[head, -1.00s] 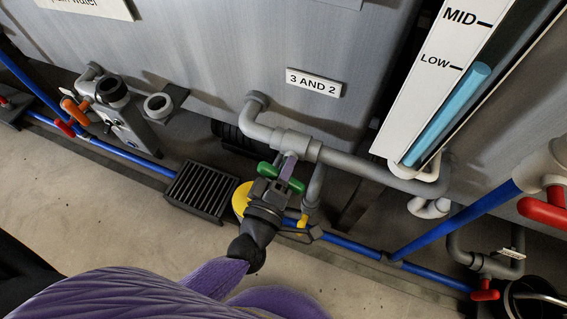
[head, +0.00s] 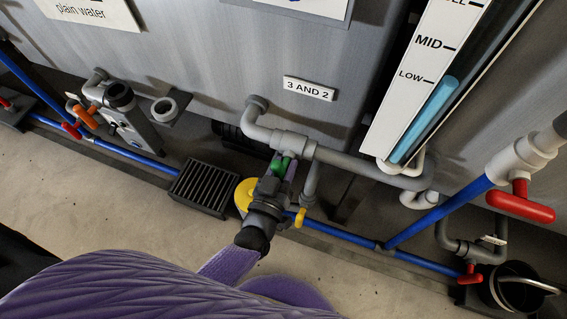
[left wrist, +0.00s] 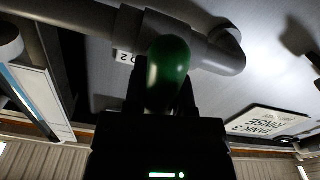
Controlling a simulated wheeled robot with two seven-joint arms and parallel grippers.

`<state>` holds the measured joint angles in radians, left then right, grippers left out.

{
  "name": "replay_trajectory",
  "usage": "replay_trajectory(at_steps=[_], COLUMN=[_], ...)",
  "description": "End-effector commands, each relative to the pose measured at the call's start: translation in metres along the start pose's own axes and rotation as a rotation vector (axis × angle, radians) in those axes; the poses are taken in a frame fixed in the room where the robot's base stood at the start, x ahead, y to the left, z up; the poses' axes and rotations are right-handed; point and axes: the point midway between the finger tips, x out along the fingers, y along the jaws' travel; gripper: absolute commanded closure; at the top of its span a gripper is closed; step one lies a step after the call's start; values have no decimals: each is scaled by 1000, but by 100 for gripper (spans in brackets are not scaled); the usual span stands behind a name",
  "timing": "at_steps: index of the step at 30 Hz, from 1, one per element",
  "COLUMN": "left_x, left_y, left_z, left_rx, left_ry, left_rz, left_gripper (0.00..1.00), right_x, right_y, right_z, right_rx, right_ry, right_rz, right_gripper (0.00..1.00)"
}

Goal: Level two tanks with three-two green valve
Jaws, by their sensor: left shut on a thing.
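The green valve handle (head: 279,165) sits on the grey pipe (head: 330,158) below the "3 AND 2" label (head: 308,88). My left gripper (head: 276,175) is shut on the handle, which now runs roughly along the gripper. In the left wrist view the green handle (left wrist: 168,72) fills the space at the gripper's tip, with the grey pipe behind it. The level gauge (head: 423,84) on the right has a light blue column (head: 432,112) topping out near its LOW mark. My right gripper does not show.
A yellow round part (head: 243,194) and a small yellow handle (head: 300,217) are close to my gripper. A black floor grate (head: 203,187) lies left of it. Blue pipes (head: 345,236) run along the floor. A red-handled valve (head: 521,203) stands at right.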

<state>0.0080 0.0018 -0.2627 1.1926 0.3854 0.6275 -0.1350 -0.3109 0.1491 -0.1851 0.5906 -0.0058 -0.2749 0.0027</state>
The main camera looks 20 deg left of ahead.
Motion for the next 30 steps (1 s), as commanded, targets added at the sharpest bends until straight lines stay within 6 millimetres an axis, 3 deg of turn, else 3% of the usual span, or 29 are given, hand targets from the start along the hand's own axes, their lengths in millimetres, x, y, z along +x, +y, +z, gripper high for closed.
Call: replay_trajectory(at_steps=[12,30], left_x=[0,0], left_y=[0,0], left_z=[1,1], left_rx=[209,253], left_ry=[-3,-3], left_rz=[0,1], left_gripper=[100,100], right_x=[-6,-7], right_y=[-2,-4], right_z=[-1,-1], right_rx=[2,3], right_ry=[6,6], right_rz=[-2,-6], right_gripper=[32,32])
